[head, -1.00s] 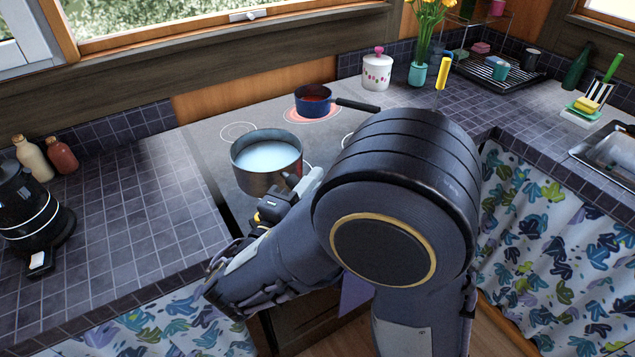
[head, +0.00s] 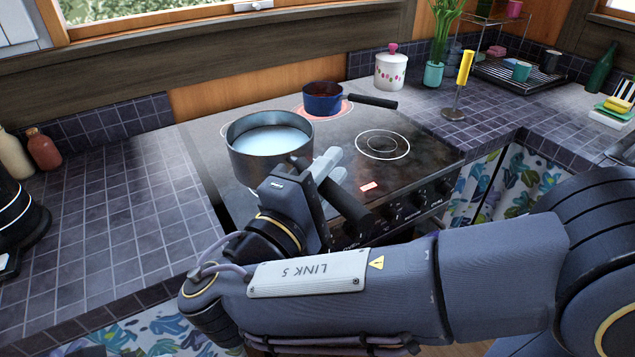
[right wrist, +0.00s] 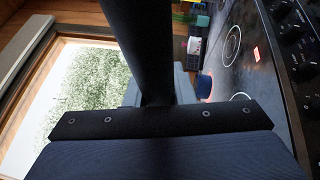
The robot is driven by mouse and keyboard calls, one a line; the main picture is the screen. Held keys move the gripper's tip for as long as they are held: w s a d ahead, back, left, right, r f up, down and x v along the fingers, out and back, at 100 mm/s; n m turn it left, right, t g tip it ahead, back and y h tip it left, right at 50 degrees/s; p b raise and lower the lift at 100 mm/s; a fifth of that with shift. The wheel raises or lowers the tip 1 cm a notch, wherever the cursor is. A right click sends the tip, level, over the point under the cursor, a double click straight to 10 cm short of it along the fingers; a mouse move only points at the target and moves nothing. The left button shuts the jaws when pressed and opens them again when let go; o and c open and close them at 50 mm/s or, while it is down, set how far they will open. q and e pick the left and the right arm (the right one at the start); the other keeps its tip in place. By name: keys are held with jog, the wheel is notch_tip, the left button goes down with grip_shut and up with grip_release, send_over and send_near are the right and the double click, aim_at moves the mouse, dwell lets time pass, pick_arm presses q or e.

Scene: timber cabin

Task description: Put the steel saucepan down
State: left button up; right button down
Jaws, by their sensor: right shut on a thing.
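The steel saucepan (head: 250,158), filled with a white liquid, is upright over the front left of the black cooktop (head: 340,150). I cannot tell whether its base touches the surface. Its black handle (head: 345,203) points toward the front right. My right gripper (head: 328,168) is shut on this handle. In the right wrist view the dark handle (right wrist: 140,45) runs up between the fingers. The pan's bowl does not show clearly there. My left gripper is not in view.
A blue pan (head: 322,103) stands on a glowing red burner at the back. The front right burner (head: 382,145) is empty. A yellow-handled utensil (head: 464,72) stands upright on the right counter. The tiled left counter (head: 110,215) is largely clear.

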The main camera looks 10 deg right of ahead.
jog(key=w+d+f, duration=0.1)
jog(key=w+f, duration=0.3)
jog(key=w+d+f, duration=0.1)
jog(key=w+f, duration=0.3)
jog(key=w+d+f, duration=0.1)
jog(key=w+f, duration=0.2)
jog(key=w, duration=0.2)
jog(key=shift+w+f, duration=0.1)
jog(key=shift+f, duration=0.3)
jog(key=shift+f+b, duration=0.3)
jog(key=shift+f, duration=0.05)
jog(key=c, duration=1.2)
grip_release()
jog(key=shift+f, duration=0.1)
jog(key=shift+c, duration=0.2)
jog(key=b+v, duration=0.1)
jog(key=v, duration=1.1)
jog(key=shift+a+f, duration=0.1)
